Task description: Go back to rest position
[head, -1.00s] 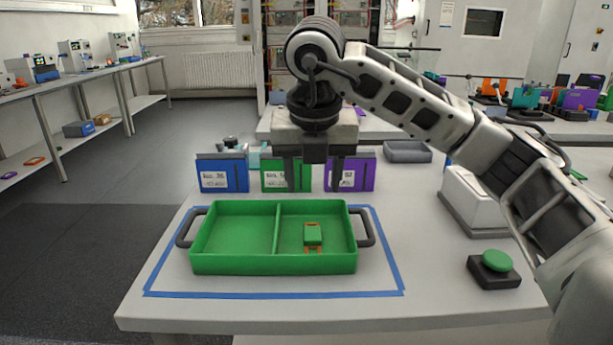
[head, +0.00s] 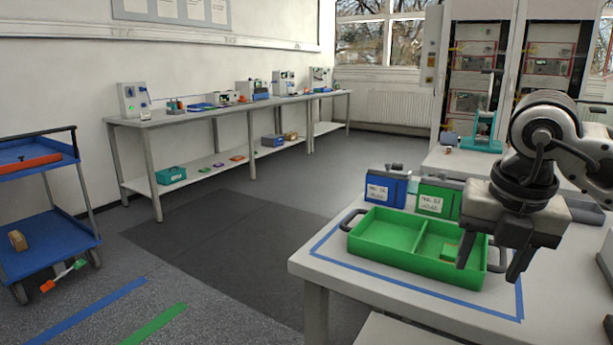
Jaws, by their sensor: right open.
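My right gripper (head: 490,262) hangs fingers down at the right of the head view, above the right end of the green tray. Its fingers are apart and I see nothing between them. The green two-compartment tray (head: 385,252) stands on the table inside a blue tape outline. My left gripper is not in view.
Blue (head: 382,189) and green (head: 437,200) labelled boxes stand behind the tray. A long bench (head: 215,112) with devices runs along the left wall. A blue cart (head: 45,240) stands far left.

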